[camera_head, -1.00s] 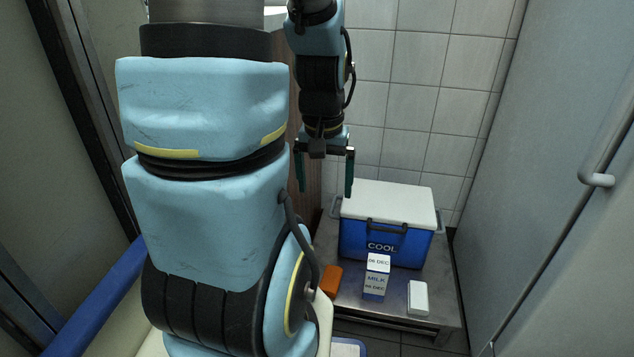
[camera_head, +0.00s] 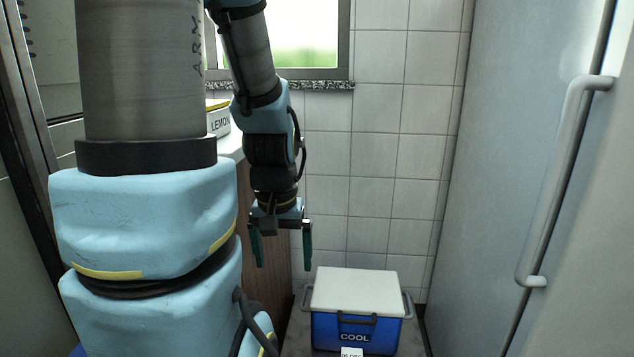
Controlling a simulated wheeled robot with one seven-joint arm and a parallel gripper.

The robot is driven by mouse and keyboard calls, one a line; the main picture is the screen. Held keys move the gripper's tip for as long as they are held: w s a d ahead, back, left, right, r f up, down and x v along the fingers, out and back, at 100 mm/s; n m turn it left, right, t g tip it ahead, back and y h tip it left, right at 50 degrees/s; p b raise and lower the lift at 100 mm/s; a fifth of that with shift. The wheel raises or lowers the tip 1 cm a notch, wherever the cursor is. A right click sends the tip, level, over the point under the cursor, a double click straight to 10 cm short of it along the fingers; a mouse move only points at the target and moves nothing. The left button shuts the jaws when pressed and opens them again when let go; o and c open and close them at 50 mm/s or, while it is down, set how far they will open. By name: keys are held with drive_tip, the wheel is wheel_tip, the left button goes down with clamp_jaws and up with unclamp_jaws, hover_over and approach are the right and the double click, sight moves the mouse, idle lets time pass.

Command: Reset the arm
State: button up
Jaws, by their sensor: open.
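My gripper (camera_head: 282,246) hangs at the end of my arm, pointing down, with its two dark green fingers wide apart and nothing between them. It shows in front of the wooden side panel and the tiled wall, above and left of the blue cooler in the picture. The upper part of my arm fills much of the left side of the view.
A blue cooler (camera_head: 351,331) with a white lid, marked COOL, stands low at the wall. A small white box (camera_head: 351,353) is cut off below it. A LEMON container (camera_head: 219,120) sits on a white counter behind my arm. A fridge door with a handle (camera_head: 557,185) is at the right.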

wheel_tip(320, 180, up, 28)
drive_tip(key=p, duration=2.5)
drive_tip(key=shift+f, duration=0.15)
